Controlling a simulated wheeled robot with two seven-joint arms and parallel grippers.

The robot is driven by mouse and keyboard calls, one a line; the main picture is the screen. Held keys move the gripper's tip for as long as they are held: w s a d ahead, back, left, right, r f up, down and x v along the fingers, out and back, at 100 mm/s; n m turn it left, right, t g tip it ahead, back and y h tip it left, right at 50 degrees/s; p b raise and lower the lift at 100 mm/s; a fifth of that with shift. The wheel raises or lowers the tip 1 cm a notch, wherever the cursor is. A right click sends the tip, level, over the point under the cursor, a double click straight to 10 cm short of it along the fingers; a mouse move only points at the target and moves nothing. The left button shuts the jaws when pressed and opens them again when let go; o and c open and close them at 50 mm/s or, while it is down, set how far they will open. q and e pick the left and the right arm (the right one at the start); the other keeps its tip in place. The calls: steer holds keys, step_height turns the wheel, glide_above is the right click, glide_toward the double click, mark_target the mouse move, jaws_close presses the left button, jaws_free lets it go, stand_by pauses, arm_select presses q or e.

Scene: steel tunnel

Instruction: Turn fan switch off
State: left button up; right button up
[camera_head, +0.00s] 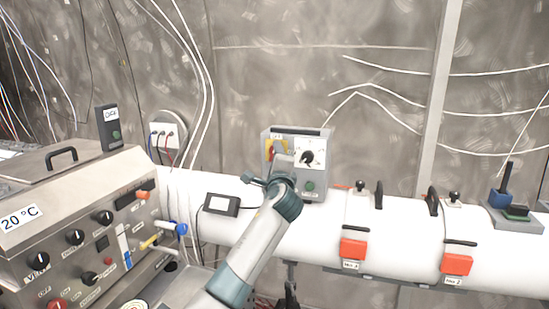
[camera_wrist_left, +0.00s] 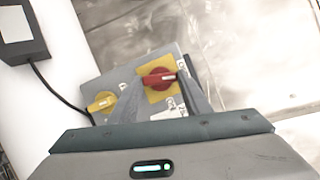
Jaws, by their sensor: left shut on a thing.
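A grey control box (camera_head: 312,195) stands on the white pipe. A yellow knob (camera_wrist_left: 101,102) is left of the fingers. My right gripper is not in view.
A steel control panel (camera_head: 80,235) with several knobs stands at left. A small cabled display (camera_head: 221,205) sits left of the box. A metal wall is close behind.

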arm_select(q)
steer(key=shift+r+n+g+p, duration=0.1)
steer(key=shift+n+g+p, duration=0.4)
steer(key=shift+n, duration=0.9)
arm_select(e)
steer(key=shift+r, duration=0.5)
arm_select(q)
steer(key=o, duration=1)
steer(key=shift+o, duration=0.2)
steer(key=shift+s, duration=0.2)
steer(key=s+d+b, duration=0.1)
steer(key=s+b, duration=0.4)
steer(key=s, duration=1.2)
steer(key=shift+d, duration=0.15)
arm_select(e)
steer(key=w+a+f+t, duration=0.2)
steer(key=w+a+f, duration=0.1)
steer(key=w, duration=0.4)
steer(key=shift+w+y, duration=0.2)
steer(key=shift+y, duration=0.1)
